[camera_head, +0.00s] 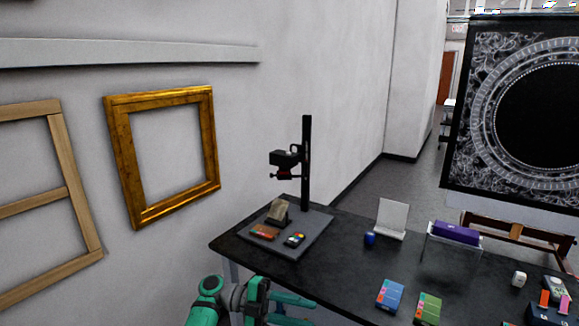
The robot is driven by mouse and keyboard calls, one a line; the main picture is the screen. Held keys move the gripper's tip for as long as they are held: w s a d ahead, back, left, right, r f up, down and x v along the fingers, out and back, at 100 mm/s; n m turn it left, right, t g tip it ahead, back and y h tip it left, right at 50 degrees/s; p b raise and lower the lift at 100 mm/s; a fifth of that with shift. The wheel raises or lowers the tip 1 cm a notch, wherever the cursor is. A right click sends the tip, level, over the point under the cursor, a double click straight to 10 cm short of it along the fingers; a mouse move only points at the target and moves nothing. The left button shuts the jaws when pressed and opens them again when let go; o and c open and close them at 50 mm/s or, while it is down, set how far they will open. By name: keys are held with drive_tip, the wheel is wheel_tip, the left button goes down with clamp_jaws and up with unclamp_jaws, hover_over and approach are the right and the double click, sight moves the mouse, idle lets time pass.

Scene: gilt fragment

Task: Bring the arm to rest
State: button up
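My gripper (308,312) shows at the bottom of the head view, at the end of my green and dark arm. Its two green fingers point right and are apart, with nothing visible between them. It is in front of the near left part of the black table (345,262). I cannot tell its height relative to the tabletop. Most of my arm is out of the frame.
On the table, a copy stand (306,160) with a camera holds a fragment (278,210) on its baseboard, beside a colour chart (295,239). Blue (390,295) and green (428,307) boxes lie right of my gripper. Frames hang on the left wall.

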drive_tip(key=s+d+f+n+t, duration=0.2)
drive_tip(key=d+f+n+t, duration=0.3)
drive_tip(key=d+f, duration=0.5)
drive_tip(key=s+d+f+n+t, duration=0.25)
drive_tip(key=d+f+n, duration=0.5)
drive_tip(key=d, duration=0.55)
drive_tip(key=s+d+f+n+t+y, duration=0.2)
drive_tip(key=s+f+n+t+y, duration=0.2)
drive_tip(key=s+f+n+t, duration=0.45)
drive_tip(key=s+a+f+n+t+y, duration=0.1)
drive_tip(key=s+a+f+n+y, duration=0.1)
drive_tip(key=s+a+n+y, duration=0.45)
drive_tip(key=s+a+f+n+t+y, duration=0.1)
drive_tip(key=s+a+f+n+y, duration=0.2)
drive_tip(key=s+a+n, duration=0.45)
drive_tip(key=s+a+r+t+y, duration=0.2)
drive_tip(key=s+a+r+y, duration=0.2)
drive_tip(key=s+a+r, duration=1)
wheel_tip(320, 180, up, 2)
drive_tip(key=s, duration=0.3)
